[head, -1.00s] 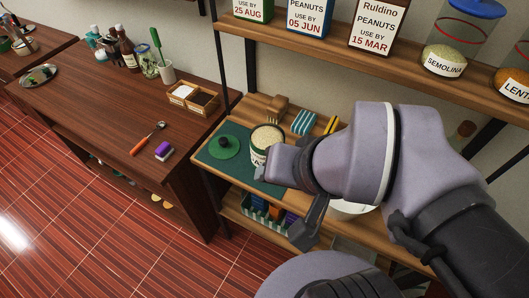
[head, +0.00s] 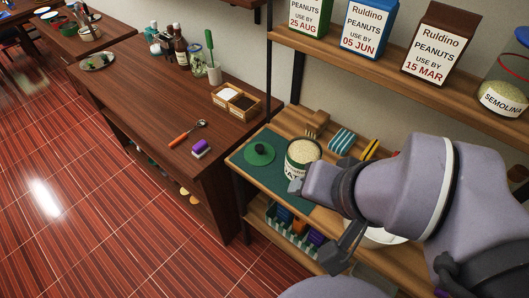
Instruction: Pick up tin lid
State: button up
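The tin lid, a round green lid with a dark knob (head: 260,153), lies flat on a dark green mat (head: 290,190) on the wooden shelf unit. An open tin (head: 292,167) with a pale, grainy fill stands upright just right of the lid. My gripper (head: 318,222) is in front of the tin, to the right of and nearer than the lid, and apart from the lid.
Peanut boxes (head: 367,28) stand on the upper shelf.

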aim_at(257, 154)
jog(key=i+j+u, duration=0.3)
jog(key=i+j, duration=0.4)
